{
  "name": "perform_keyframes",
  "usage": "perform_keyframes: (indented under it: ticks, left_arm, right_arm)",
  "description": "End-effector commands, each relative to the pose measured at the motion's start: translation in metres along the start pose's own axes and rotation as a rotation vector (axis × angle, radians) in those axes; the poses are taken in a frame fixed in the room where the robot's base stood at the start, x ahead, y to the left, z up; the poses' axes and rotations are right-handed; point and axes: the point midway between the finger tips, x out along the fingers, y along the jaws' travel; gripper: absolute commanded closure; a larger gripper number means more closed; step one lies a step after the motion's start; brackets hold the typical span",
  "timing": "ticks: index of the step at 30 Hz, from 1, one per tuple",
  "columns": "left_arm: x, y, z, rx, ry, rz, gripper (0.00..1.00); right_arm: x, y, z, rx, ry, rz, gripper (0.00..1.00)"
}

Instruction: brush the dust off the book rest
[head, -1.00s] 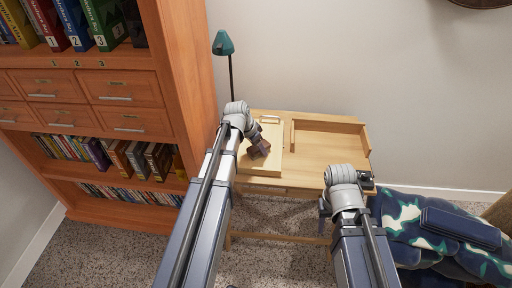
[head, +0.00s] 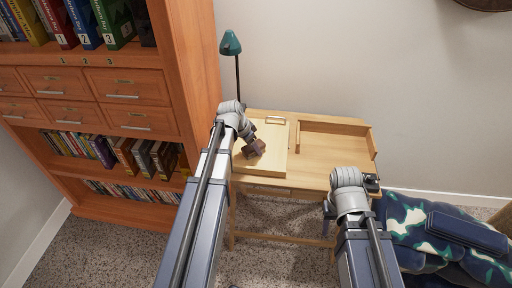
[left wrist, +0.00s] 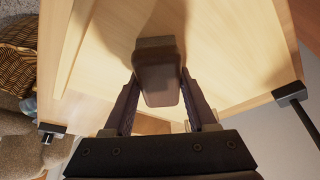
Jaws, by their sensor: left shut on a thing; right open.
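The book rest (head: 277,149) is a pale wooden board on the left part of the desk, with a small handle at its far edge. My left gripper (head: 250,143) is shut on a dark brown block-like brush (head: 255,149), over the book rest's left part. In the left wrist view, the brush (left wrist: 158,75) sits between the two fingers, with the pale board (left wrist: 225,55) behind it. I cannot tell whether the brush touches the board, and I cannot make out dust. My right gripper (head: 371,184) is open and empty at the desk's right front corner.
The desk (head: 315,170) has a raised wooden ledge (head: 335,128) at its back right. A green lamp (head: 230,43) stands behind its left side. A tall bookcase (head: 185,60) is close on the left. A blue patterned seat (head: 440,235) is at the right.

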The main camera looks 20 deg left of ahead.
Motion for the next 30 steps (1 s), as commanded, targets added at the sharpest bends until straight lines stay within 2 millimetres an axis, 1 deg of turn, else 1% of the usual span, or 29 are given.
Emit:
perform_keyframes:
  ticks: [1,9,13,23,26,30]
  left_arm:
    - [-0.001,-0.004,0.004,-0.001,-0.006,-0.003,0.87]
    - [-0.008,-0.020,0.018,-0.002,-0.006,-0.003,0.87]
    - [-0.010,-0.024,0.022,-0.001,-0.005,-0.003,0.88]
    - [-0.012,-0.024,0.021,0.000,-0.003,-0.002,0.88]
    - [-0.017,-0.024,0.019,0.000,-0.003,-0.001,0.88]
    - [-0.030,-0.023,0.013,0.000,-0.002,-0.001,0.88]
  right_arm:
    - [0.000,0.000,0.000,0.000,0.000,0.000,0.50]
    - [-0.001,0.000,0.000,0.000,0.000,0.000,0.50]
    - [-0.001,0.000,0.000,0.000,0.000,0.000,0.50]
    - [-0.003,0.000,0.000,0.000,0.000,0.000,0.50]
    - [-0.009,0.001,0.001,0.000,0.000,0.000,0.50]
    - [-0.022,0.002,0.001,0.000,0.000,0.000,0.50]
